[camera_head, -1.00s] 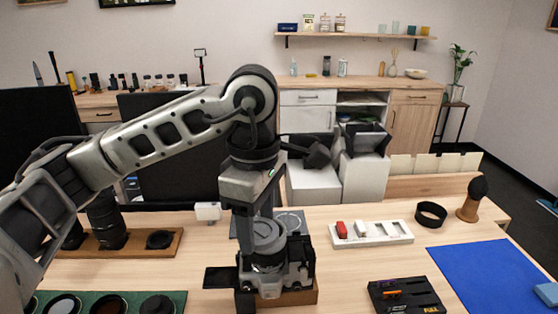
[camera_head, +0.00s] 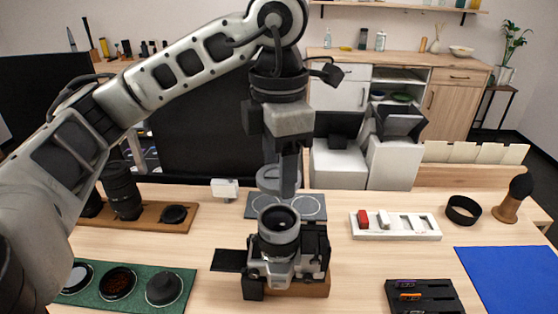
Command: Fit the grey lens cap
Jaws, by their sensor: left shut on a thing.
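The camera (camera_head: 258,272) sits on a wooden block near the front middle, with its lens (camera_head: 279,222) pointing up and dark glass showing at the top. My left gripper (camera_head: 284,190) is shut on the grey lens cap (camera_head: 267,180), a round grey disc partly hidden by the fingers. In the picture the cap shows just above the lens, apart from its rim; its exact height and depth offset are hard to tell. My right gripper is not in view.
A grey mat (camera_head: 314,208) with ring outlines lies behind the camera. To the left are a green mat (camera_head: 187,285) with round filters and a wooden lens tray (camera_head: 151,213). To the right are a white tray (camera_head: 400,236), a black ring (camera_head: 463,210) and a blue cloth (camera_head: 510,280).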

